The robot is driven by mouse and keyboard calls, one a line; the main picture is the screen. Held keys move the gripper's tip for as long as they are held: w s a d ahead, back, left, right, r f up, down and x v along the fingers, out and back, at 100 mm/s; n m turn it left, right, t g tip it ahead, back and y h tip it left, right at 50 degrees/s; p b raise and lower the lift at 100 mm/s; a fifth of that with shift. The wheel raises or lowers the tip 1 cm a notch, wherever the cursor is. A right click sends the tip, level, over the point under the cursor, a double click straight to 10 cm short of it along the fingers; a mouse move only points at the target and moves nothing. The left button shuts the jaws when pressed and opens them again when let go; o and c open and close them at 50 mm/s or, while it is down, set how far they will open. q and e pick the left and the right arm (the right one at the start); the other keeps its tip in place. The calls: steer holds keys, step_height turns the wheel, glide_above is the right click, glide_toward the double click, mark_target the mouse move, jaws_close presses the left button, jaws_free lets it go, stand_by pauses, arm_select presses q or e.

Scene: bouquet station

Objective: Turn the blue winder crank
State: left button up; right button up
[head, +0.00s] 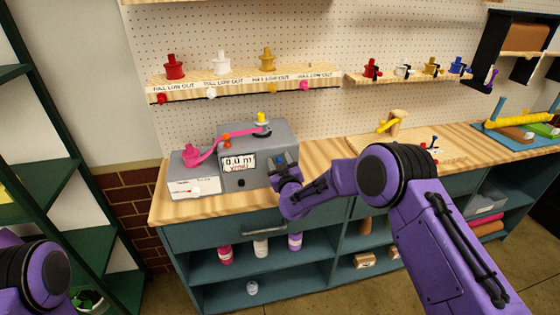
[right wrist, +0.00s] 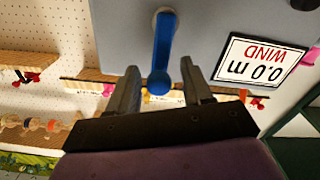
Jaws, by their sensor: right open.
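The grey winder (head: 262,138) stands on the wooden bench top, left of centre in the head view. Its display (head: 238,162) reads 0.0 m; the wrist view shows the display (right wrist: 262,68) upside down. The blue crank (right wrist: 163,50) is on the winder's front face, its arm pointing down in the wrist picture. My right gripper (right wrist: 160,68) is open, with one finger on each side of the crank's lower end and visible gaps. In the head view my right gripper (head: 284,172) covers most of the crank. My left gripper is out of view.
A labelled shelf (head: 240,82) with coloured spools hangs above. A wooden board (head: 410,145) with a yellow-handled piece lies to the right.

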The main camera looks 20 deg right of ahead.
jaws_close()
steer(key=shift+d+f+m+b, duration=0.1)
steer(key=shift+d+m+b, duration=0.05)
steer(key=shift+m+b, duration=0.15)
